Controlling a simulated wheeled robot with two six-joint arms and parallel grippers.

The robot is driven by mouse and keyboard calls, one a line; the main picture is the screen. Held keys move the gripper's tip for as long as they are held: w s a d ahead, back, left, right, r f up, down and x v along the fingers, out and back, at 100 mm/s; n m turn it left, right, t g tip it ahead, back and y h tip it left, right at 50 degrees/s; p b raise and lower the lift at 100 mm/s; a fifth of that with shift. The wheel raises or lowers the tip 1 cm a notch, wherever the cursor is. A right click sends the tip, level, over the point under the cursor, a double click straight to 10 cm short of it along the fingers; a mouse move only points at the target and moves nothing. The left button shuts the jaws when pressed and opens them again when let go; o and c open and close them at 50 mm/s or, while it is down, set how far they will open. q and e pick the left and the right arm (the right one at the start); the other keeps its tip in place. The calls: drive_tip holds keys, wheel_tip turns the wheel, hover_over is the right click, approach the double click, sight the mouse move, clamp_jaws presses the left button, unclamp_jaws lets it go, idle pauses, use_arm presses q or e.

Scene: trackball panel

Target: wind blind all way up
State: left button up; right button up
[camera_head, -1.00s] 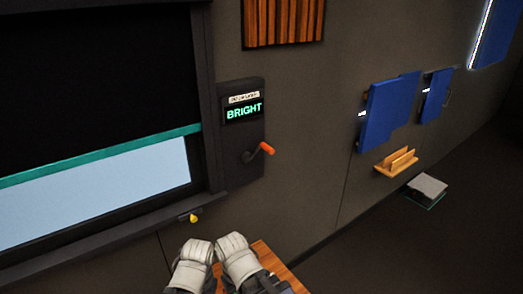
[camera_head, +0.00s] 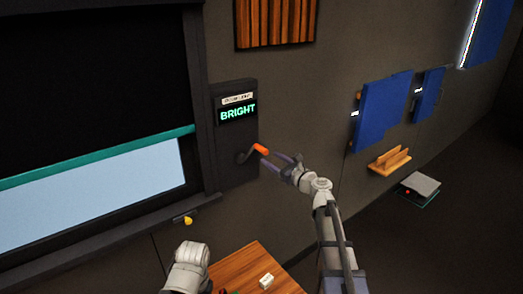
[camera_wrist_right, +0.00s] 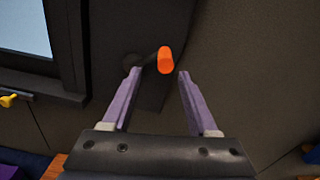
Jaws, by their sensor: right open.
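The blind (camera_head: 90,80) is a black sheet with a teal bottom bar (camera_head: 95,157), and a pale lit strip of window (camera_head: 90,200) shows below the bar. The crank with an orange handle (camera_head: 260,149) sticks out of a dark wall panel (camera_head: 233,165) whose display (camera_head: 238,113) reads BRIGHT. My right gripper (camera_head: 279,160) is open at the handle. In the right wrist view the orange handle (camera_wrist_right: 165,60) lies ahead, between the lines of the open purple fingers (camera_wrist_right: 155,85), apart from both. My left arm (camera_head: 187,268) shows at the bottom; its gripper's fingers are out of sight.
A wooden table (camera_head: 245,265) with a small white block (camera_head: 266,281) stands below. A yellow knob (camera_head: 188,220) sits under the window ledge. Blue panels (camera_head: 380,110) and a wooden rack (camera_head: 389,161) are on the wall at right. A grey box (camera_head: 420,186) lies low at right.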

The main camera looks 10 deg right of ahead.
sight(261, 149)
drive_tip(key=shift+w+d+r+m, duration=0.25)
drive_tip(key=shift+d+m, duration=0.1)
drive_tip(key=shift+m, duration=0.15)
drive_tip(key=x, duration=0.7)
drive_tip(key=shift+w+a, duration=0.15)
drive_tip(key=shift+w, duration=0.2)
drive_tip(key=shift+c, duration=0.2)
clamp_jaws()
idle(0.7)
